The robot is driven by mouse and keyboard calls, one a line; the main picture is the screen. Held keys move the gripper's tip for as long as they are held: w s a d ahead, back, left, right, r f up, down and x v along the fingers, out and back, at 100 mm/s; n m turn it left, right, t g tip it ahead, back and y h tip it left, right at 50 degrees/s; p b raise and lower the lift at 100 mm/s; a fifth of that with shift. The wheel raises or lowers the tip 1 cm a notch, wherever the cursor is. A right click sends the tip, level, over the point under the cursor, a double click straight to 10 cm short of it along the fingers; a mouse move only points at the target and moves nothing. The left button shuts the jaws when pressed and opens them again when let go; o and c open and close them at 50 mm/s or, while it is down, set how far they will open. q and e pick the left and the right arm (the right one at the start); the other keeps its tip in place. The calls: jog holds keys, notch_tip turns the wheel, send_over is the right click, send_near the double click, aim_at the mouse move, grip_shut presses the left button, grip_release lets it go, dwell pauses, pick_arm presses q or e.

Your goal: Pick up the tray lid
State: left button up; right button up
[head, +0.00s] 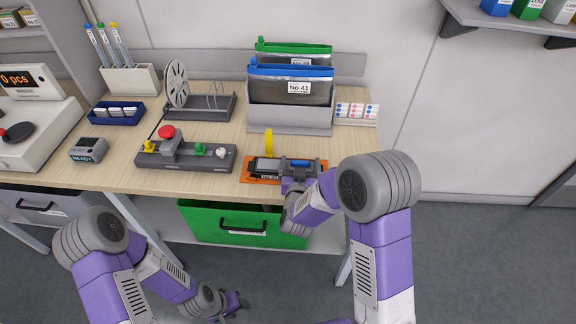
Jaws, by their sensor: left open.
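I cannot make out a separate tray lid for certain. An orange tray or mat (247,179) lies at the front edge of the wooden bench, with a dark grey part, a blue piece (301,162) and an upright yellow loop (269,143) on or beside it. My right gripper (299,172) is over the right part of the orange piece, and my wrist hides much of it. Whether its fingers are closed on anything does not show. My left gripper (232,303) is open and low, below bench height, in front of the lower shelf, apart from everything on the bench.
A green drawer-like bin (200,222) with a black handle sits under the bench (222,105). A control box (187,155) with a red button stands left of the orange piece. A grey holder (290,118) with green- and blue-topped pouches stands behind it. A reel stand and scale are further left.

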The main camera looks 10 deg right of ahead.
jog(key=c, duration=1.1)
